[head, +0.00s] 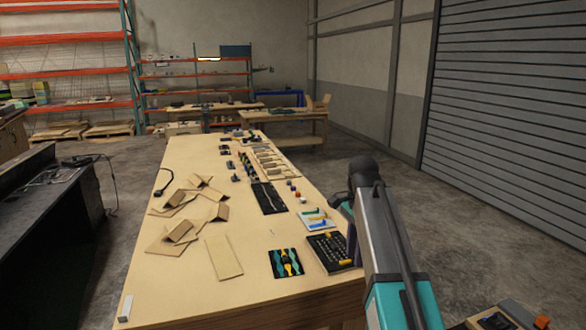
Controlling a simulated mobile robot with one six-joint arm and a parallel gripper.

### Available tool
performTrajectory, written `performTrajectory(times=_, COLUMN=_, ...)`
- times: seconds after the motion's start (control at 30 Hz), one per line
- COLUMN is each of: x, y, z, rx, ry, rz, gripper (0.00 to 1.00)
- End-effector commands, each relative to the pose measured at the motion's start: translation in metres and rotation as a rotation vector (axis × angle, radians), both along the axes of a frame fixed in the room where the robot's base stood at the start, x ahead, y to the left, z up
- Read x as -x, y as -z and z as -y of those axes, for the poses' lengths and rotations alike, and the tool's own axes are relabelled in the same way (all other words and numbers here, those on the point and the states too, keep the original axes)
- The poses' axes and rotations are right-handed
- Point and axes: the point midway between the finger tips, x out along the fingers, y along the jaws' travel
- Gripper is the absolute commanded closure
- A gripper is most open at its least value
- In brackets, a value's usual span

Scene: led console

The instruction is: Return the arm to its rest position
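My arm (385,235) rises from the bottom right of the head view, grey with a teal section, up to a dark joint (364,170). It stands at the right edge of the long wooden table (200,285). A dark part beyond the joint drops down behind the arm, next to a black keyed panel (328,252). My gripper's fingers do not show; they are hidden behind the arm or out of the picture. I cannot tell if they hold anything.
The table carries folded cardboard pieces (180,230), a black mat with teal and yellow tools (286,263), a white board with coloured parts (316,220) and a dark strip mat (269,198). A dark bench (50,230) stands left.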

Motion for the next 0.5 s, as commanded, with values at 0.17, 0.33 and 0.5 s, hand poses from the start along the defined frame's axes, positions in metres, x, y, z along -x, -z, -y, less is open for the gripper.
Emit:
performTrajectory(times=0.17, x=0.0, y=0.018, z=-0.001, rx=0.0, ry=-0.002, rz=-0.024, gripper=0.71)
performTrajectory(times=0.33, x=0.001, y=0.039, z=-0.002, rx=0.0, ry=-0.002, rz=-0.053, gripper=0.71)
performTrajectory(times=0.5, x=0.004, y=0.068, z=-0.002, rx=0.0, ry=-0.003, rz=-0.092, gripper=0.71)
